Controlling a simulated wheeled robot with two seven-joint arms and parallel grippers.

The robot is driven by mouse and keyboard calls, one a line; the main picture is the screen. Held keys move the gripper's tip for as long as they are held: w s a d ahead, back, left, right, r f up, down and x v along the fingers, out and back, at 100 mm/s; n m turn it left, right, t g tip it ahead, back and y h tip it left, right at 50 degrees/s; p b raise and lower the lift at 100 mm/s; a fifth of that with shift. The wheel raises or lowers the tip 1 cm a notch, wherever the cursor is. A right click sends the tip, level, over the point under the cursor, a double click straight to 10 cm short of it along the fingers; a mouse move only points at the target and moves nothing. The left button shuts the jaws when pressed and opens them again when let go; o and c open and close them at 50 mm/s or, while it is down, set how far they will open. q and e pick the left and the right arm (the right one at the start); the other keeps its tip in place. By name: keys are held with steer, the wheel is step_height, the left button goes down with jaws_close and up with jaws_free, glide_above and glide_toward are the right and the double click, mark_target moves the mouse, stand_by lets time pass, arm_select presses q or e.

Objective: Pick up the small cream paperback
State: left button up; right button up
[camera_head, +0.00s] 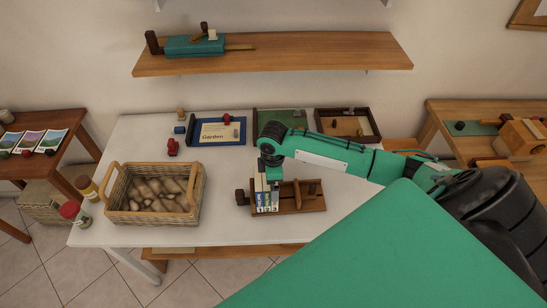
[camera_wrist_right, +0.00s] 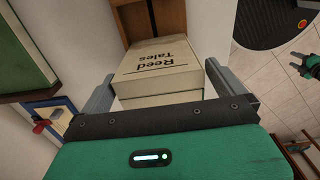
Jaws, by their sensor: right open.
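In the head view my right gripper (camera_head: 268,176) is over the left end of a brown wooden rack (camera_head: 308,203), where a few pale books (camera_head: 265,200) stand upright. The gripper partly hides their tops. A small green and dark part (camera_wrist_right: 304,66) at the right edge of the wrist view may be my left gripper; its jaws are unclear.
A wicker basket (camera_head: 113,212) stands on the white table (camera_head: 222,233) to the left, with jars (camera_head: 74,213) beside it. Behind are a blue tray (camera_head: 196,142) with a "Garden" card, a green board (camera_head: 282,119) and a brown tray (camera_head: 372,138). A wall shelf (camera_head: 340,55) is above.

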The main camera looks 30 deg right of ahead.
step_height(320, 180, down, 4)
steer(key=shift+d+f+p, duration=0.1)
steer(key=shift+p, duration=0.4)
steer(key=c, duration=0.8)
steer(key=shift+d+r+b, duration=0.2)
steer(key=shift+r+b, duration=0.15)
steer(key=shift+b, duration=0.2)
step_height(320, 180, up, 11)
steer(key=shift+s+d+b, duration=0.1)
steer(key=shift+d+b, duration=0.05)
steer(key=shift+b, duration=0.9)
steer(key=s+d+b, duration=0.2)
steer(key=s+d, duration=0.2)
steer(key=d, duration=0.4)
steer(key=s+d+b, duration=0.2)
steer(key=s+d, duration=0.3)
steer(key=d, duration=0.3)
steer(key=shift+s+d+b, duration=0.25)
steer(key=shift+d+b, duration=0.05)
steer(key=shift+d, duration=0.05)
